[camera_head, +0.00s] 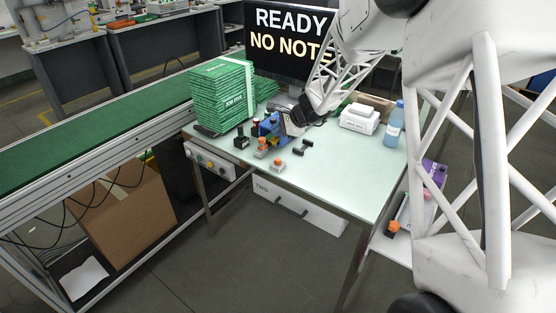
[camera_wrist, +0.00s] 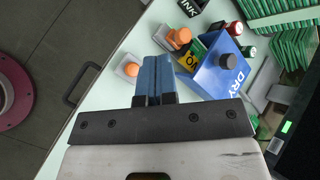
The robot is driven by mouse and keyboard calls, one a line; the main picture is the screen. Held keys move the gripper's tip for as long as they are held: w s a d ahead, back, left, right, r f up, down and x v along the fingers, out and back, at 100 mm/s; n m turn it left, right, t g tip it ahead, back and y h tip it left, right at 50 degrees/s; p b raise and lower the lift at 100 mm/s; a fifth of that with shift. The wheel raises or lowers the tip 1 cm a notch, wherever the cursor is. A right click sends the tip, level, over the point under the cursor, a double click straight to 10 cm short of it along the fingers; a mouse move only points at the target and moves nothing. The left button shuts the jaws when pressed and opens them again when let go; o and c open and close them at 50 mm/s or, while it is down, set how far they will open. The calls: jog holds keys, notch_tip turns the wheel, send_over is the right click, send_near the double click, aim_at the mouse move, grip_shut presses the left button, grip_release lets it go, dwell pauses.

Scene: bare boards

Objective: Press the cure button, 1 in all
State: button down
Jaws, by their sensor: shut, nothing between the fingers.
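My gripper (camera_wrist: 154,62) is shut and empty, its blue fingers together in the wrist view. A blue box (camera_wrist: 222,70) marked DRY, with a black knob, stands to the right. I cannot read the word cure on anything. Whether the fingertips touch anything is unclear.
The screen (camera_head: 290,33) reads READY, NO NOTE. A green stack (camera_head: 220,95) stands at the back left of the table (camera_head: 340,175). A white box (camera_head: 360,118) and a blue bottle (camera_head: 394,126) stand at the right. A black INK block (camera_wrist: 188,8) is near. The front right is clear.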

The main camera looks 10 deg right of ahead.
aim_at(278, 160)
jog(key=shift+f, duration=4.3)
jog(key=shift+f, duration=0.95)
jog(key=shift+r, duration=0.15)
dwell(0.3)
jog(key=shift+r, duration=0.75)
jog(key=shift+r, duration=0.2)
jog(key=shift+r, duration=2.35)
